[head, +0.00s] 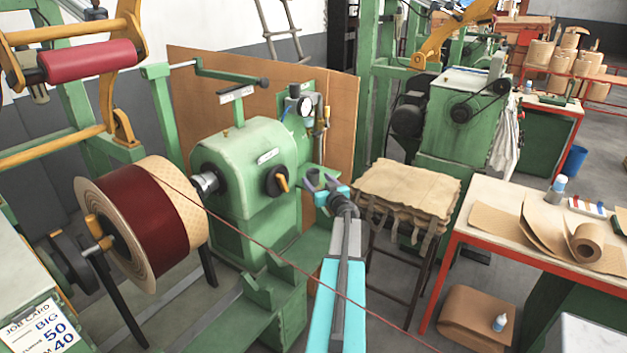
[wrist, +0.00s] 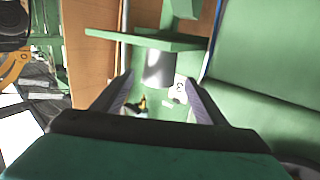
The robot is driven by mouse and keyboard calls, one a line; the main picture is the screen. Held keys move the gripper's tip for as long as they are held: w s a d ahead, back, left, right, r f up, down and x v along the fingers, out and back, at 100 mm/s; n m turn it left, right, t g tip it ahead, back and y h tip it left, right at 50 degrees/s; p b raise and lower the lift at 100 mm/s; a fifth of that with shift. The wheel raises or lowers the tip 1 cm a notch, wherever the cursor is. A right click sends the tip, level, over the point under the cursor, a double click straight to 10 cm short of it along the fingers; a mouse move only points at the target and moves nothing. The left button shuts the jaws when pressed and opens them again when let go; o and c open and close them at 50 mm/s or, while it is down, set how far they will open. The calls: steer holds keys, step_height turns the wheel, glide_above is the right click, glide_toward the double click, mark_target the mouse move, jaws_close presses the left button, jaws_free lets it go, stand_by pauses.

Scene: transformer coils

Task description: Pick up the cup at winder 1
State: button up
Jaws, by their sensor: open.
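A small grey cylinder (wrist: 157,68), which looks like the cup, sits against the green shelf (wrist: 140,40) of the winder in the wrist view. It lies between and beyond my fingertips. A small white piece with a dark mark (wrist: 179,90) shows beside it, near the right finger; I cannot tell whether it belongs to the cup. My gripper (wrist: 159,82) is open, with nothing between its pads. In the head view my gripper (head: 321,182) is at the small green shelf on the right of the green winder (head: 245,155). The cup is not clear there.
The winder's gauge (head: 304,106) and brown board (head: 340,115) stand close behind my gripper. A stool with folded sacking (head: 408,187) is close on the right. A red-edged bench (head: 480,203) stands farther right. A wire runs from the dark red coil (head: 143,215) across the front.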

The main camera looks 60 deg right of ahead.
mark_target(316, 177)
steer(key=shift+p+x, duration=0.9)
steer(key=shift+x, duration=1.65)
steer(key=shift+d, duration=0.1)
steer(key=c, duration=1.1)
